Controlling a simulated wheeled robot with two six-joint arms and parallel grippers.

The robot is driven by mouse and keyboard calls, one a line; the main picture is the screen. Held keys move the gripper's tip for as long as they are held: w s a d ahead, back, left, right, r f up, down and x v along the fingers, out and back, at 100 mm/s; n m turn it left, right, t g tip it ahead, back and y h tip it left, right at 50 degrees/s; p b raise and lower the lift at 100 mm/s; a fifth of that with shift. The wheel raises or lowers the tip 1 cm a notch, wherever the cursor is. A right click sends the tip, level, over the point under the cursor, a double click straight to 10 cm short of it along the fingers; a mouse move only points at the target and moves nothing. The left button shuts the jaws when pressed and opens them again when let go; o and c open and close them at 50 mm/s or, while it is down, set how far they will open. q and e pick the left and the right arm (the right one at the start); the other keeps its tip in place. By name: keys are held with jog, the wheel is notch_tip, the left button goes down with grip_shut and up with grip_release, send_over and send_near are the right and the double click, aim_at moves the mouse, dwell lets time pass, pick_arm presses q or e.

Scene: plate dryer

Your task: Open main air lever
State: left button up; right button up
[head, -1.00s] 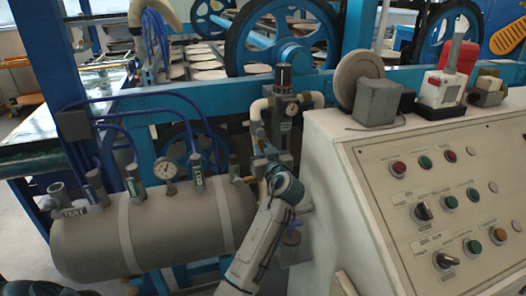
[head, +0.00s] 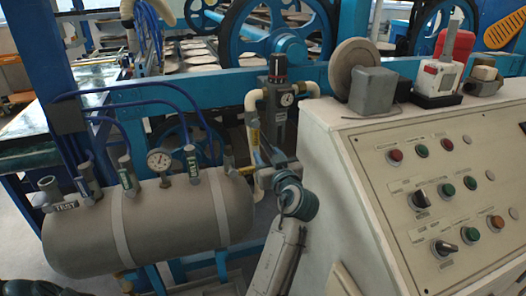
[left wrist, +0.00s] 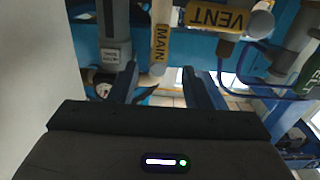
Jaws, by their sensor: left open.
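The main air lever carries a yellow MAIN label (left wrist: 160,44) in the left wrist view. It hangs upright ahead of my left gripper (left wrist: 160,76), lined up with the gap between the two fingers. The fingers are open, one to each side of that line; I cannot tell whether they touch the lever. In the head view a small yellow label (head: 254,139) shows on the pipework beside the air regulator (head: 277,105). My left wrist hides the area just below it, and the fingertips are not clear there. My right gripper is not seen.
A yellow VENT label (left wrist: 217,17) is on a pipe right of MAIN. A grey tank (head: 165,229) with a gauge (head: 160,160) stands left of my arm. The sloped control panel (head: 350,165) is close on the right. Blue frame bars lie behind.

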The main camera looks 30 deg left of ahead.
pick_arm(q)
jog(key=shift+v, duration=1.05)
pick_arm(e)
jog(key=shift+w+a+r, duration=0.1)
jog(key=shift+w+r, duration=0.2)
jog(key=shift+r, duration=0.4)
